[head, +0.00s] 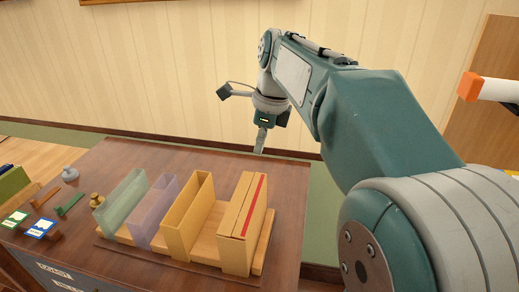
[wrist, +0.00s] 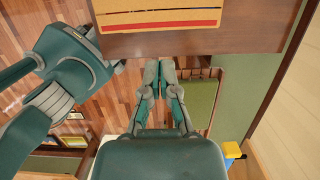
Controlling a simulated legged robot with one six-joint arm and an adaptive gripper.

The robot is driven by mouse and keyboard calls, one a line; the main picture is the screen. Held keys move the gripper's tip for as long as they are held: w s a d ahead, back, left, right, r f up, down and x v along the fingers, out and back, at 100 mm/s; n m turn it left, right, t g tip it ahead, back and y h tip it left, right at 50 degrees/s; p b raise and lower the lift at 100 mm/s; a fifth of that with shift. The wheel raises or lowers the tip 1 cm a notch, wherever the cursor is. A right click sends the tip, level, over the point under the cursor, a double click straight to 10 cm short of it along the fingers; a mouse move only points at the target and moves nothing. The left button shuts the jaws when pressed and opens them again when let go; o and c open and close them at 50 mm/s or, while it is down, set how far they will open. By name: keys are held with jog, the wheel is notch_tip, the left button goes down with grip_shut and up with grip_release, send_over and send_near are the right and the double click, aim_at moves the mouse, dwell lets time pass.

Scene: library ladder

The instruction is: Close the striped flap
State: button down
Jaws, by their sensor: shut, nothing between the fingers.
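The striped flap (head: 259,205) is a yellow panel with a red stripe, on top of the rightmost yellow box (head: 235,257) on the desk. It looks level with the box top, with a thin dark seam beside the stripe. The box top with its red stripe also shows at the upper edge of the wrist view (wrist: 160,16). My gripper (head: 261,145) is shut and empty, pointing down near the desk's far edge, apart from the box. In the wrist view my fingertips (wrist: 160,66) are together, over the floor just outside the desk edge.
An open yellow box (head: 190,222), a purple translucent one (head: 152,212) and a green translucent one (head: 120,205) stand left of the striped box on a wooden base. A brass weight (head: 97,200) and small tools lie at the left. The desk (head: 150,158) is clear behind the boxes.

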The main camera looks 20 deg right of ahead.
jog(key=a+h, duration=0.1)
jog(key=a, duration=0.2)
send_over(247, 200)
jog(key=shift+g, duration=0.4)
jog(key=f, duration=0.5)
jog(key=d+f, duration=0.1)
jog(key=f, duration=0.2)
jog(key=shift+s+f, duration=0.1)
jog(key=shift+s, duration=0.15)
jog(key=f, duration=0.2)
jog(key=a+f, duration=0.1)
jog(key=f, duration=0.2)
jog(key=shift+w+a+f, duration=0.2)
jog(key=shift+a+f, duration=0.1)
jog(key=shift+f, duration=0.1)
jog(key=shift+d+f, duration=0.15)
jog(key=shift+d, duration=0.2)
